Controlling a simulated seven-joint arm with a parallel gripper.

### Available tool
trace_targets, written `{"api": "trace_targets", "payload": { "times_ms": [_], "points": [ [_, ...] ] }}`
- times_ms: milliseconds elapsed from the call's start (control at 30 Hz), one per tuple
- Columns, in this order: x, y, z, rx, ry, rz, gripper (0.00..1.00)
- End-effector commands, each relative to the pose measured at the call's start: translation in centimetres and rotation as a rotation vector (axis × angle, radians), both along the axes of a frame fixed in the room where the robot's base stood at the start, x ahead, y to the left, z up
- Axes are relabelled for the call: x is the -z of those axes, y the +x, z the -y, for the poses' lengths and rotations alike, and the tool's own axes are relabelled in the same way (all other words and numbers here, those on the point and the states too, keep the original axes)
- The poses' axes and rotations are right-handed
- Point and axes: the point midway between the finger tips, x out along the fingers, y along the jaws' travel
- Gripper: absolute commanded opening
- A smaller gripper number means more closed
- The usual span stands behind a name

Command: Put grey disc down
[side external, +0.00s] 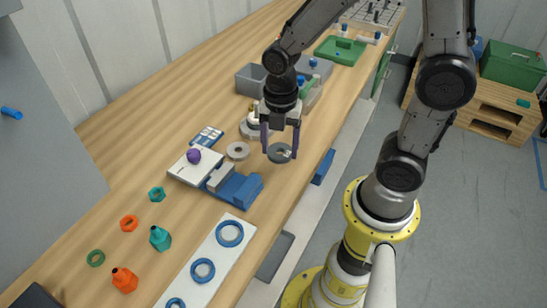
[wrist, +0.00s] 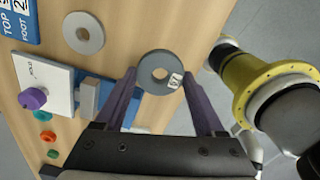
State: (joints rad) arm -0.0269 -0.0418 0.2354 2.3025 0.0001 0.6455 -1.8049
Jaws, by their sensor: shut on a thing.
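The grey disc (side external: 276,157) is a dark ring with a centre hole and a small white label; it also shows in the wrist view (wrist: 148,80). My gripper (side external: 280,152) points down with its two purple fingers on opposite sides of the disc, shut on its rim; in the wrist view the fingertips (wrist: 160,74) flank it. The disc lies flat over the wooden table (side external: 228,117) near its front edge. I cannot tell whether it touches the table.
A lighter grey ring (side external: 238,151) lies to the left. A blue clamp-like block (side external: 238,188) and a white plate with a purple knob (side external: 194,156) stand nearby. A white strip with blue rings (side external: 222,255) is nearer the camera. Bare wood surrounds the disc.

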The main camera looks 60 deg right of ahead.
Motion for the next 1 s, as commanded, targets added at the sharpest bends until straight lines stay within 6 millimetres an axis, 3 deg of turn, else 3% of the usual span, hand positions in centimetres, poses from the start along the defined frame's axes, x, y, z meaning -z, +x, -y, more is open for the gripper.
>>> {"api": "trace_targets", "payload": {
  "times_ms": [300, 500, 933, 967, 1000],
  "points": [
    [2.4, 1.6, 0.0, 0.000, 0.000, -0.004, 0.17],
    [4.8, 1.6, 0.0, 0.000, 0.000, -0.002, 0.17],
    [5.3, 1.6, 0.0, 0.000, 0.000, 0.000, 0.17],
    [5.3, 1.6, 0.0, 0.000, 0.000, 0.000, 0.75],
    [5.3, 1.6, 0.0, 0.000, 0.000, 0.001, 0.82]
  ]
}}
